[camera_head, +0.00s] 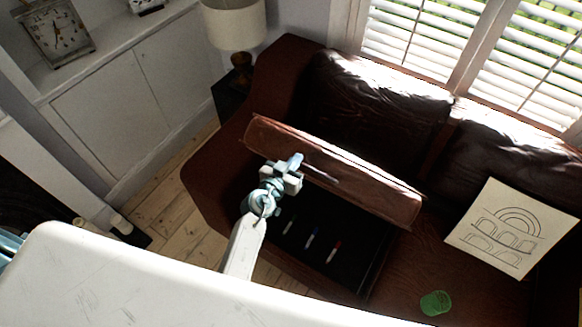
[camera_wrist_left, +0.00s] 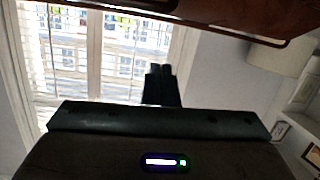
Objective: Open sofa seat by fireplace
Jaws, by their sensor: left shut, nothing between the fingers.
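The brown leather sofa (camera_head: 212,180) stands under the window. Its left seat (camera_head: 350,178) is raised and tilted up, with a dark storage space (camera_head: 345,225) open below it. Three small pens or markers, one with blue (camera_head: 311,238) and one with red (camera_head: 334,250), lie inside. My left gripper (camera_head: 298,162) is shut and empty at the raised seat's near side; whether it touches the seat is unclear. In the left wrist view, its closed fingers (camera_wrist_left: 160,72) point toward the window, and a brown seat edge (camera_wrist_left: 200,15) spans the top. My right gripper does not show.
A paper with an arch drawing (camera_head: 512,228) and a green round object (camera_head: 435,302) are on the sofa's right part. A lamp (camera_head: 236,25) stands behind the left armrest. A white cabinet (camera_head: 135,95) is at left. Bare floorboards (camera_head: 175,210) show between cabinet and sofa.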

